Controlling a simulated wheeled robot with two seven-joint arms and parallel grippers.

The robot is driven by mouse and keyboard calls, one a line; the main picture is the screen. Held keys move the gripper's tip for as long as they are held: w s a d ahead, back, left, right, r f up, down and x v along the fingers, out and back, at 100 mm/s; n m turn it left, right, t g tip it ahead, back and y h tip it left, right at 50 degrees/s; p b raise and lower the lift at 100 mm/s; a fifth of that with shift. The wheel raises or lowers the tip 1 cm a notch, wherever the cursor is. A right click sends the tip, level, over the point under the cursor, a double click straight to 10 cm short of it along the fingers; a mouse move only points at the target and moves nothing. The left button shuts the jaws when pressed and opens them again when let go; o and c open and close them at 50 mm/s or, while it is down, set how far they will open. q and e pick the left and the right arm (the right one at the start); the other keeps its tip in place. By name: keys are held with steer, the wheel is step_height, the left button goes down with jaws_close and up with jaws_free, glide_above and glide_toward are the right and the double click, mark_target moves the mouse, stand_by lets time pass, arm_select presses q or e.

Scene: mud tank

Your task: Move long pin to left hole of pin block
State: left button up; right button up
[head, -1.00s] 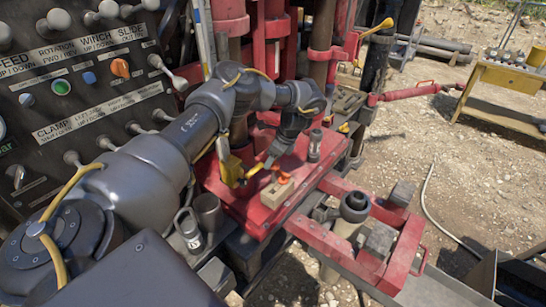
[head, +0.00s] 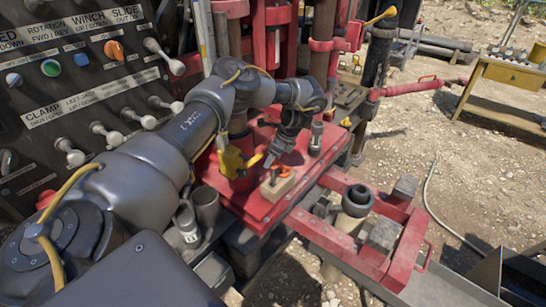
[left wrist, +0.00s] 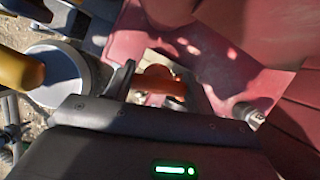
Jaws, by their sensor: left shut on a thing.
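The pin block (head: 280,188) is a small tan block on the red metal deck, near the middle of the head view. An orange-topped pin (head: 285,171) shows at the top of the block. It also shows as an orange handle (left wrist: 160,84) in the left wrist view. My left gripper (head: 277,163) points down just above the block. Its two dark fingers are on either side of the orange handle, shut on it. The fingers and wrist hide most of the pin. I cannot tell how deep it sits or in which hole. My right gripper is not in view.
A control panel (head: 85,85) with levers stands at the left, close to my left arm. A small upright metal fitting (head: 316,137) stands on the red deck (head: 262,211). A red frame (head: 400,245) lies to the right. A yellow table (head: 510,78) stands at the far right.

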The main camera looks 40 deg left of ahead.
mark_target(276, 164)
arm_select(q)
steer(key=shift+f+b, duration=1.25)
steer(key=shift+b, duration=0.1)
steer(key=shift+f+b, duration=0.7)
steer(key=shift+f, duration=1.8)
steer(key=o, duration=1.1)
steer(key=shift+o, duration=0.2)
